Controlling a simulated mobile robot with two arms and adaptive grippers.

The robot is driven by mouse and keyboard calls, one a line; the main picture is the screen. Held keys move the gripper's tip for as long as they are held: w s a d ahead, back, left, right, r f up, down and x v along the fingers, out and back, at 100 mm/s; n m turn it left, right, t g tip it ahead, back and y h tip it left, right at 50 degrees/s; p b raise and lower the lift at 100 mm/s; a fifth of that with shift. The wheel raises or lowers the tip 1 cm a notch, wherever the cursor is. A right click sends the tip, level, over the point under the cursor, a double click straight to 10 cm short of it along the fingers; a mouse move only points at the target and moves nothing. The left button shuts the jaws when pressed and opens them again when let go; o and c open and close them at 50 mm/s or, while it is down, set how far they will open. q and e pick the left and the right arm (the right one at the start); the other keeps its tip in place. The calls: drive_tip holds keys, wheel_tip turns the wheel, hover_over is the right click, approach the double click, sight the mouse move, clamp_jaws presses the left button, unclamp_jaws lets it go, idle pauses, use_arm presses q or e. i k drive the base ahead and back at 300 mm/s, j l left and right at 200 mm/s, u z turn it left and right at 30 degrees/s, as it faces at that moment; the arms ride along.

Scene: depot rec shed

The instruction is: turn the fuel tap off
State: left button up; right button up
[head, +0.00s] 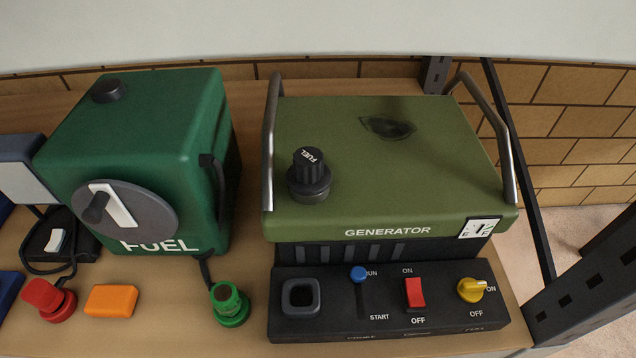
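The green generator (390,160) stands on a wooden shelf. On its black front panel (340,318), a yellow knob (469,290) sits at the right end, above lettering that seems to read FUEL. Its narrow end points right, towards the ON mark; OFF is printed below it. To the left, a dark green container (140,125) marked FUEL carries a grey disc (150,212) with a white bar and a black peg. Neither of my grippers is in view.
The panel also has a red rocker switch (414,293), a blue-tipped lever (358,274) near RUN and a square black fitting (300,297). A black FUEL cap (309,172) tops the generator. Red (48,300), orange (111,300) and green (230,304) items lie left.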

sight(471, 290)
drive_tip(key=l+z, duration=0.15)
drive_tip(key=z, duration=0.2)
drive_tip(key=l+z, duration=0.15)
drive_tip(key=z, duration=0.15)
drive_tip(key=l+z, duration=0.15)
drive_tip(key=z, duration=0.2)
drive_tip(key=i+j, duration=0.05)
